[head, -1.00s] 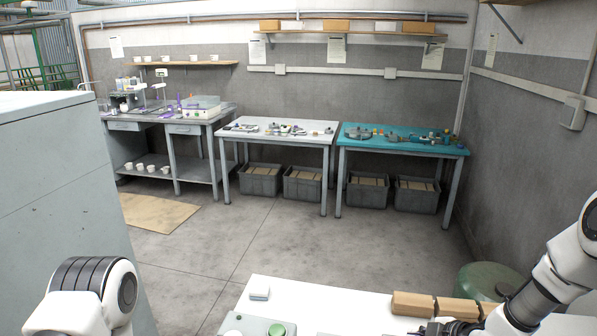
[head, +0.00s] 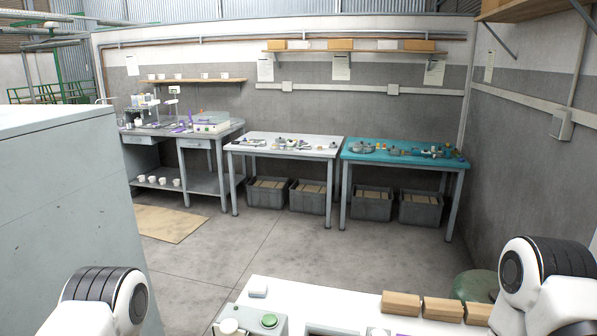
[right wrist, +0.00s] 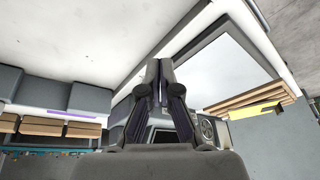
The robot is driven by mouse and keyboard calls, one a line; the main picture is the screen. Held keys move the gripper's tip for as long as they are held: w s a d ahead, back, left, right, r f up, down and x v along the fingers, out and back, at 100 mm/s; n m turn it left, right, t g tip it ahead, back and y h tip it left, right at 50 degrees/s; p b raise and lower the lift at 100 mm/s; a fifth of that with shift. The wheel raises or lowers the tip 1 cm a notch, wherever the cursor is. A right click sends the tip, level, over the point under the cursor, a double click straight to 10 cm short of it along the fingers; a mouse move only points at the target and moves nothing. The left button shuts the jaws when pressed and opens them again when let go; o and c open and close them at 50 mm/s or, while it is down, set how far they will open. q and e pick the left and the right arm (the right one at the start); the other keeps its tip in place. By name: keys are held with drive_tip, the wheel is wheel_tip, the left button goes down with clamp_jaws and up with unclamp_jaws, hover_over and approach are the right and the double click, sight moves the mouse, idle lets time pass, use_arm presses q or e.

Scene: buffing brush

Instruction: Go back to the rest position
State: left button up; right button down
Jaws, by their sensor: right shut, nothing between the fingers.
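My right gripper (right wrist: 160,72) shows in the right wrist view with its two dark fingers together, shut and empty. It points up toward a pale ceiling area. In the head view only a white and black joint of my right arm shows at the lower right; the gripper itself is out of that picture. At the lower left a similar joint of my left arm shows, and my left gripper is not in view.
A white table (head: 340,292) is close in front, with wooden blocks (head: 443,308) and a grey box with a green button (head: 269,321). A pale cabinet (head: 60,200) stands left. Farther back are a white-topped table (head: 240,146) and a teal table (head: 400,160).

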drive_tip(key=s+f+m+g+h, duration=0.25)
drive_tip(key=s+m, duration=0.25)
drive_tip(key=s, duration=0.8)
wheel_tip(320, 180, down, 9)
drive_tip(key=s+b, duration=0.1)
drive_tip(key=b, duration=0.8)
drive_tip(key=shift+d+g, duration=0.25)
drive_tip(key=shift+g, duration=0.2)
drive_tip(key=shift+s, duration=0.2)
